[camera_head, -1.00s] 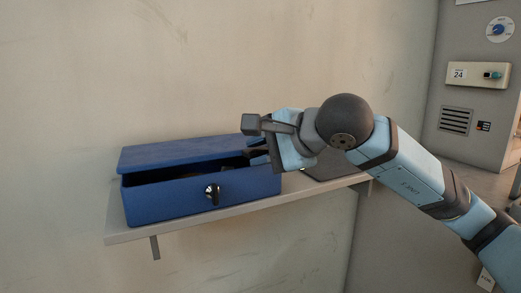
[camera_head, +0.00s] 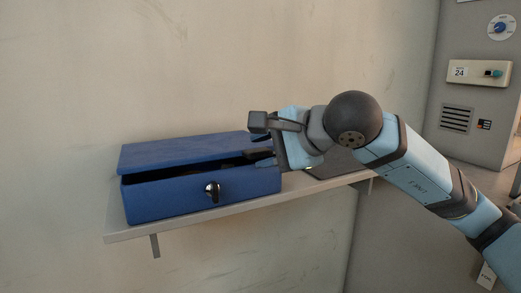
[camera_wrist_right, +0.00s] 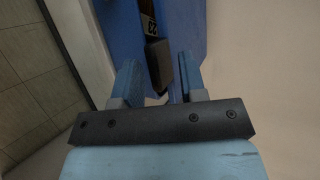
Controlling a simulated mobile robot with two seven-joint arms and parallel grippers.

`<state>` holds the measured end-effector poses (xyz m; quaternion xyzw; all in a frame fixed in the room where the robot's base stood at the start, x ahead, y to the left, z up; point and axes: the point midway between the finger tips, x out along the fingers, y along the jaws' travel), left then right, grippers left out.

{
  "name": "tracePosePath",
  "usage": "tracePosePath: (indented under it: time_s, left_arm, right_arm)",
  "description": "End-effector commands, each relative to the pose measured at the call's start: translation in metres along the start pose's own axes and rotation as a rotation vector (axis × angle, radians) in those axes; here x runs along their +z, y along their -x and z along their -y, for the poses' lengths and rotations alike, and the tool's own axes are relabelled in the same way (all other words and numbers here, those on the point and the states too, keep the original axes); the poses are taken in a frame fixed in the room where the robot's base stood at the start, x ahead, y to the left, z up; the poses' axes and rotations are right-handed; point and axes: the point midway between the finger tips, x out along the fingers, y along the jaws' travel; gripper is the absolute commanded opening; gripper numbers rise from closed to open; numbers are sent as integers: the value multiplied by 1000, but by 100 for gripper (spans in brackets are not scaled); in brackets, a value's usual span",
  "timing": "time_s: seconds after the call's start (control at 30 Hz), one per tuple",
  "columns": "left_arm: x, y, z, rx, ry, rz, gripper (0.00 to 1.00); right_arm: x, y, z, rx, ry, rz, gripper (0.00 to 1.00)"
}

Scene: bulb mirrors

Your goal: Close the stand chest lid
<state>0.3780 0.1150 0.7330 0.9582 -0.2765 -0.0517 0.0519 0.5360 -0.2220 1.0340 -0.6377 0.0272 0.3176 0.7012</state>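The blue chest (camera_head: 160,202) stands on a wall shelf. Its lid (camera_head: 185,153) is slightly raised, leaving a dark gap along the front above the silver latch (camera_head: 212,190). My right gripper (camera_head: 264,155) is at the chest's right end, near the lid's edge; contact is unclear. In the right wrist view its two blue fingers (camera_wrist_right: 160,82) are apart, with a dark block (camera_wrist_right: 158,62) between or just beyond them and no clear grip on it. Blue chest surfaces (camera_wrist_right: 182,25) show beyond the fingers. My left gripper is out of view.
The narrow shelf (camera_head: 130,237) runs along the wall, with a dark flat item (camera_head: 335,163) behind my right arm. A grey cabinet (camera_head: 470,140) with a dial and vent stands at the right. The wall above the chest is clear.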

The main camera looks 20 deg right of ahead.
Motion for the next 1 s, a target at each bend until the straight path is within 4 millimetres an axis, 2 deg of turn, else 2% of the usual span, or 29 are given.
tracePosePath:
  time_s: [0.27, 0.5, 0.7, 0.97, 1.0]
  left_arm:
    - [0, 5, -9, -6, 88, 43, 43]
    - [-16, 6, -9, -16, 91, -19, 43]
    - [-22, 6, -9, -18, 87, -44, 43]
    - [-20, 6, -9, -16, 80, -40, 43]
    - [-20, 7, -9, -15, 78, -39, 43]
  right_arm:
    - [0, 64, 3, 0, 2, -4, 38]
    - [-1, 108, 1, 1, 1, -4, 38]
    - [0, 123, 0, 2, 1, -1, 38]
    - [0, 124, 0, 3, 0, 0, 38]
    - [0, 124, 0, 3, 0, 0, 34]
